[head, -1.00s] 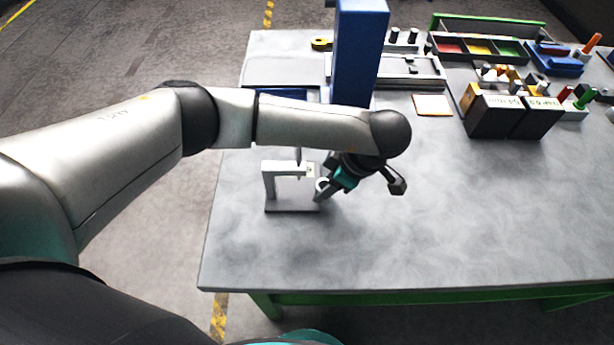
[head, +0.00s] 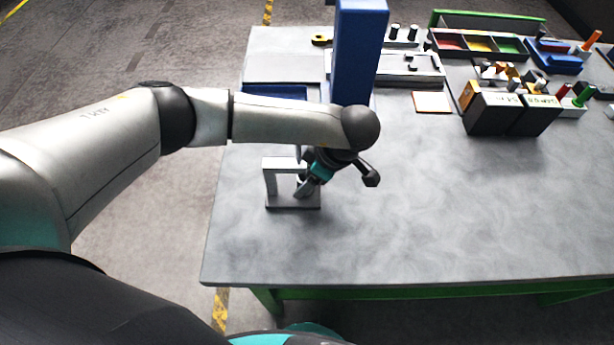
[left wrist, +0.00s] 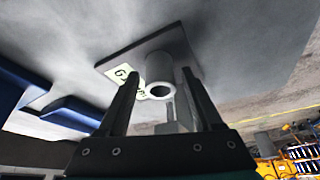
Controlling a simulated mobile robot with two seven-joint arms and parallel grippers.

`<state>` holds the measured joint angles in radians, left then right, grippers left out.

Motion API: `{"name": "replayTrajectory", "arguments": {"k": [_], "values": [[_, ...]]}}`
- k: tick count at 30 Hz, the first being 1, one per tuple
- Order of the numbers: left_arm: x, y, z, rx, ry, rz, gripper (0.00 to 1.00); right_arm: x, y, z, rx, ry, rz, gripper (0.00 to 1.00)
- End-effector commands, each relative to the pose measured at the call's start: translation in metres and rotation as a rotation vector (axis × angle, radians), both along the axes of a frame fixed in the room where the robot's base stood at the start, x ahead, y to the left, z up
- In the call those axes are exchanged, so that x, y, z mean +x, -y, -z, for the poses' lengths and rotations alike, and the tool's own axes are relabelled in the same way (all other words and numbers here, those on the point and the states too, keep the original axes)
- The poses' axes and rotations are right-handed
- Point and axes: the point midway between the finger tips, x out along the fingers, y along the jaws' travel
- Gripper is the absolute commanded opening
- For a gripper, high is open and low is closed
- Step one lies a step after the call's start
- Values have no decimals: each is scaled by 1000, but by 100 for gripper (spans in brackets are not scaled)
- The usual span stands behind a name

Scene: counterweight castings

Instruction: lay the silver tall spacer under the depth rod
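The silver tall spacer (left wrist: 158,72) is a hollow cylinder in the left wrist view, standing on the grey base plate (left wrist: 115,65) of the depth gauge, which bears a pale label. My left gripper (head: 302,188) reaches down over the gauge base (head: 290,205) in the head view. Its fingers (left wrist: 160,75) are on either side of the spacer, with a narrow gap showing on each side. The depth rod (left wrist: 170,108) shows near the spacer's open end; whether they line up is unclear. In the head view my gripper mostly hides the spacer. My right gripper is out of view.
The white gauge frame (head: 270,176) stands at the left of my gripper. A tall blue block (head: 358,55) and a blue tray (head: 275,90) are behind. Dark bins (head: 510,115) stand at the right back. The front and right of the table are clear.

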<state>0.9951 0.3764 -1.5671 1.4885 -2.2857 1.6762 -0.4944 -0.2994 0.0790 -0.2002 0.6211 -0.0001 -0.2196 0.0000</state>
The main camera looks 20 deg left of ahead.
Motion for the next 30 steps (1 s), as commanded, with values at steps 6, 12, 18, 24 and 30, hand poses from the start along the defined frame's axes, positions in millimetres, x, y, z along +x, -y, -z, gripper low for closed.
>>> {"name": "replayTrajectory", "arguments": {"k": [6,12,18,24,30], "values": [[0,0,0,0,0,0,71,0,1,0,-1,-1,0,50],[1,3,-9,-2,2,2,71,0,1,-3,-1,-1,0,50],[0,19,-46,-4,5,5,71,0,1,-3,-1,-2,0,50],[-3,35,-84,-2,4,4,71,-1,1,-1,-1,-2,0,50],[-4,44,-108,-1,3,1,71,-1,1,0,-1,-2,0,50]]}}
